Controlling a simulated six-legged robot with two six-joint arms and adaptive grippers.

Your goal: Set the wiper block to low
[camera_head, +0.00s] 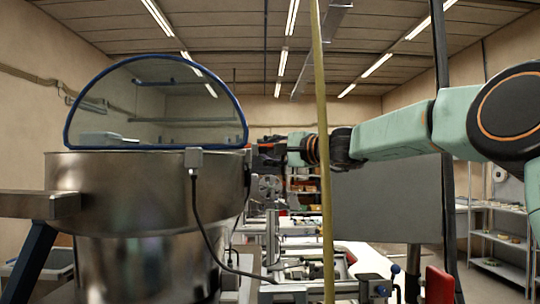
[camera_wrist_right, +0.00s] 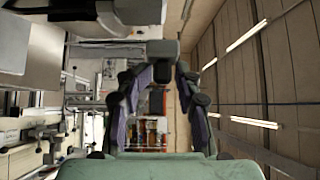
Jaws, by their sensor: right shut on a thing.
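My right gripper (camera_head: 268,152) reaches in from the right in the head view, its tip just right of the big metal drum. In the right wrist view the two dark fingers of the gripper (camera_wrist_right: 164,66) close in on a small dark grey block (camera_wrist_right: 162,48). The gripper is shut on this block, which looks like the wiper block. In the head view the block is too small and covered to make out, and its setting cannot be read. My left gripper is not in view.
The metal drum (camera_head: 150,185) with a blue-rimmed clear cover (camera_head: 155,105) fills the left. A grey box (camera_head: 193,157) with a black cable sits on its rim. A yellow upright pole (camera_head: 322,150) stands in front of my right arm. A grey panel (camera_head: 385,200) stands behind.

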